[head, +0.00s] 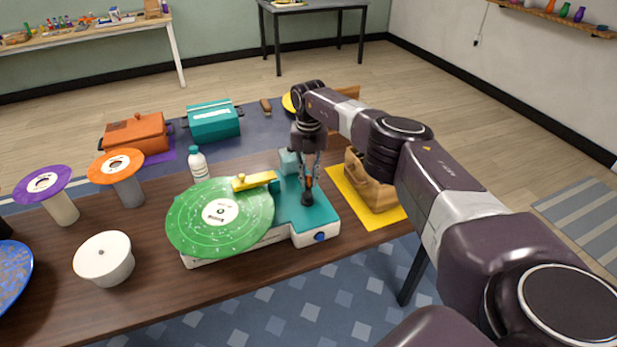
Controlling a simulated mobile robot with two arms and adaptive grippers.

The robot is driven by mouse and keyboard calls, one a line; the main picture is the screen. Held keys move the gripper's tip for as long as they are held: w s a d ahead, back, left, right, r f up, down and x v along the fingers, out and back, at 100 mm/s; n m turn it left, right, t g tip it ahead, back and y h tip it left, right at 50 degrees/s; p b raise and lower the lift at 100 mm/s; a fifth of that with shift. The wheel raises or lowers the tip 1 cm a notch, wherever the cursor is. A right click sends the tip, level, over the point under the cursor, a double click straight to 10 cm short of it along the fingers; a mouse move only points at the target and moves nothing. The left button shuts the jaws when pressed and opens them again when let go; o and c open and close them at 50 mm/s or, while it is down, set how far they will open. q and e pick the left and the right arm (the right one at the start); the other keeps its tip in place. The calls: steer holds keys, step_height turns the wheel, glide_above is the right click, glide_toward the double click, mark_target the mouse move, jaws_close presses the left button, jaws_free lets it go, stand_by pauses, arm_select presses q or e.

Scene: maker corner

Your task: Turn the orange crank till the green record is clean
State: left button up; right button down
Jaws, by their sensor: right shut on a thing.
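The green record (218,220) lies flat on a teal and white record cleaner (308,225). It has a white centre label, and small pale specks show on its surface. A yellow arm (256,181) reaches from the cleaner over the record's back edge. My right gripper (308,186) points down over the teal deck, right of the record. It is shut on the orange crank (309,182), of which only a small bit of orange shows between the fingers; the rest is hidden. My left gripper is not in view.
Purple (62,176) and orange (118,159) discs on stands and a white round pot (104,259) are at left.

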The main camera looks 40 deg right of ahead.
steer(key=c, duration=1.9)
jaws_free()
steer(key=shift+r, duration=0.1)
step_height(320, 180, up, 12)
